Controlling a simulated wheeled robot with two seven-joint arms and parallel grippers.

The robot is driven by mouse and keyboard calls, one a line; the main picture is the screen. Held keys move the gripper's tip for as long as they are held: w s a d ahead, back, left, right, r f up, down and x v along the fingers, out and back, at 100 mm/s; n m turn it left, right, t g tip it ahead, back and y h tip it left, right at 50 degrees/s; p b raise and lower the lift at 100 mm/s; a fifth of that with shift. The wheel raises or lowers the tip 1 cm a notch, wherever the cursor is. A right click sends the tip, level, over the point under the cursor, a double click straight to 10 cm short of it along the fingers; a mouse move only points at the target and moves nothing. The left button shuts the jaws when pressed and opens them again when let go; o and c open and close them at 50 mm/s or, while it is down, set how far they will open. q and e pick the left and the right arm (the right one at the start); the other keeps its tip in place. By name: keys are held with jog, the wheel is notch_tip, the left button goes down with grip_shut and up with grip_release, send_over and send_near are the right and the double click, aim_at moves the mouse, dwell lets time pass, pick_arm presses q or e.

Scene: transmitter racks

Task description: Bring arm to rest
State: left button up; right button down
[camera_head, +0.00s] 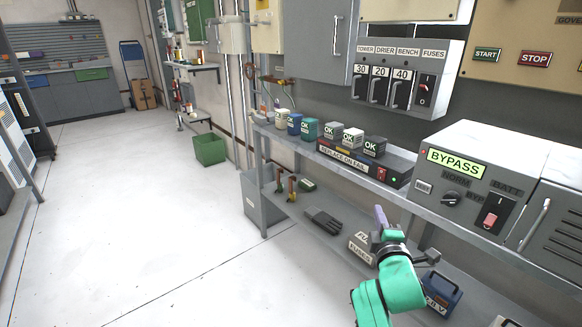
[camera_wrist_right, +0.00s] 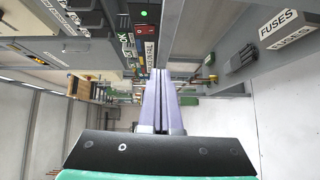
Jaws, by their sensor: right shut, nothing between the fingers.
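My right arm, green with a dark wrist, comes in at the bottom right of the head view. Its gripper (camera_head: 381,216) points away from me, in front of the shelf rack and below the upper shelf's edge. In the right wrist view the two pale purple fingers (camera_wrist_right: 163,102) lie together with nothing between them. My left arm and gripper do not show in either view.
The upper shelf holds the BYPASS unit (camera_head: 470,180) and a REPLACE ON FAIL strip (camera_head: 365,160) with several OK blocks. The lower shelf holds a dark glove (camera_head: 323,221) and a FUSES box (camera_head: 362,246). A green bin (camera_head: 210,149) stands farther back. The floor at left is clear.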

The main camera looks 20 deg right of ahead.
jog(key=w+a+f+m+g+y+p, duration=0.15)
jog(key=a+f+g+y+p, duration=0.3)
jog(key=f, duration=0.85)
jog(key=s+a+f+m+g+y+p, duration=0.1)
jog(key=s+a+f+p, duration=0.2)
jog(key=f, duration=0.4)
jog(key=s+a+f+m+g+y+p, duration=0.1)
jog(key=s+a+f+p, duration=0.2)
jog(key=f, duration=0.4)
jog(key=s+a+f+m+g+y+p, duration=0.1)
jog(key=s+a+f+m+g+p, duration=0.2)
jog(key=s+f, duration=0.7)
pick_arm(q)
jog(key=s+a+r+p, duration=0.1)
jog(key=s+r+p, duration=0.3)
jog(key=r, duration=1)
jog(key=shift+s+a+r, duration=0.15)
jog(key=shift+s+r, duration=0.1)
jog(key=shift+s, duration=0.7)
pick_arm(e)
jog(key=s+f+m+g, duration=0.1)
jog(key=s+f+g, duration=0.1)
jog(key=s, duration=0.9)
jog(key=s+a+f+m+g, duration=0.1)
jog(key=s+f+m+g, duration=0.1)
jog(key=s, duration=0.9)
jog(key=shift+g+y, duration=0.35)
jog(key=shift+g, duration=0.2)
jog(key=shift+s, duration=0.1)
